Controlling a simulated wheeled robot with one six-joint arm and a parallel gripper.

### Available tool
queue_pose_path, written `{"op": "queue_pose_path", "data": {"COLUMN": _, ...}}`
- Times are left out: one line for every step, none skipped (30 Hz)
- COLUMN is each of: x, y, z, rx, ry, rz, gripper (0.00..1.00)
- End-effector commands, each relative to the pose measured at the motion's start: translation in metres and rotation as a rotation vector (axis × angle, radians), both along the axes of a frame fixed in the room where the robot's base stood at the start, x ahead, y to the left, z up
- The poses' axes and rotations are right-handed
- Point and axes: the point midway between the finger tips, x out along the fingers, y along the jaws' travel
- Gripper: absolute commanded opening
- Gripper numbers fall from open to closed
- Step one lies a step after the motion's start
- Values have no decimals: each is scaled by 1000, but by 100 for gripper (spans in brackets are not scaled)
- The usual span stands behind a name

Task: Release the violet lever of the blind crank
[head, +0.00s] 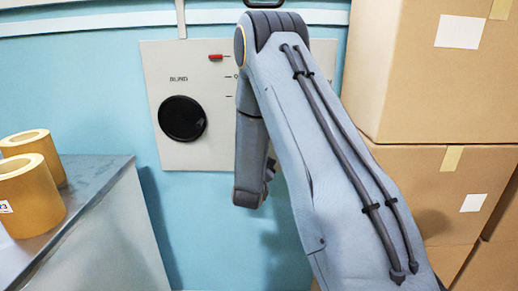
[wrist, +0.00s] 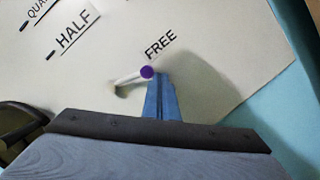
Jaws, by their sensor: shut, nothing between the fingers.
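The blind crank's panel (head: 197,152) is a pale plate on the blue wall, marked "BLIND", with a round black disc (head: 182,118) on its left. The violet lever shows in the wrist view as a pale rod with a violet knob (wrist: 147,72). The knob lies just below the printed word "FREE". My gripper (wrist: 161,80) shows blue fingers, shut and empty. Their tips appear right beside the knob on its right; I cannot tell whether they touch it. In the head view my arm hides the lever and the fingers.
A small red piece (head: 215,57) sits high on the panel. Cardboard boxes (head: 435,90) are stacked on the right. A grey bench (head: 85,215) with brown rolls (head: 30,197) stands on the left. Bare blue wall lies below the panel.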

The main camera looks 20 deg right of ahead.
Motion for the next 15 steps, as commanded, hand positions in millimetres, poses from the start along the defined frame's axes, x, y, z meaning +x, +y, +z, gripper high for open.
{"op": "queue_pose_path", "data": {"x": -1, "y": -2, "z": 4, "rx": 1, "ry": -1, "rz": -1, "gripper": 0}}
{"op": "queue_pose_path", "data": {"x": -1, "y": -3, "z": 6, "rx": 0, "ry": -2, "rz": 0, "gripper": 0}}
{"op": "queue_pose_path", "data": {"x": -2, "y": -3, "z": 8, "rx": 0, "ry": -2, "rz": 0, "gripper": 0}}
{"op": "queue_pose_path", "data": {"x": -2, "y": -4, "z": 9, "rx": 0, "ry": -2, "rz": 0, "gripper": 0}}
{"op": "queue_pose_path", "data": {"x": -2, "y": -5, "z": 11, "rx": 0, "ry": -2, "rz": 0, "gripper": 0}}
{"op": "queue_pose_path", "data": {"x": -2, "y": -6, "z": 12, "rx": 0, "ry": -1, "rz": 1, "gripper": 0}}
{"op": "queue_pose_path", "data": {"x": -3, "y": -6, "z": 13, "rx": -1, "ry": -1, "rz": 1, "gripper": 0}}
{"op": "queue_pose_path", "data": {"x": -3, "y": -6, "z": 14, "rx": -1, "ry": -1, "rz": 1, "gripper": 0}}
{"op": "queue_pose_path", "data": {"x": -3, "y": -7, "z": 15, "rx": 0, "ry": 0, "rz": 0, "gripper": 0}}
{"op": "queue_pose_path", "data": {"x": -3, "y": -7, "z": 16, "rx": 0, "ry": 1, "rz": 1, "gripper": 0}}
{"op": "queue_pose_path", "data": {"x": -3, "y": -8, "z": 17, "rx": 0, "ry": 1, "rz": 1, "gripper": 0}}
{"op": "queue_pose_path", "data": {"x": -4, "y": -8, "z": 17, "rx": 0, "ry": 1, "rz": 1, "gripper": 0}}
{"op": "queue_pose_path", "data": {"x": -4, "y": -8, "z": 18, "rx": 0, "ry": 1, "rz": 1, "gripper": 0}}
{"op": "queue_pose_path", "data": {"x": -4, "y": -8, "z": 18, "rx": 0, "ry": 1, "rz": 1, "gripper": 0}}
{"op": "queue_pose_path", "data": {"x": -4, "y": -9, "z": 19, "rx": 0, "ry": 1, "rz": 1, "gripper": 0}}
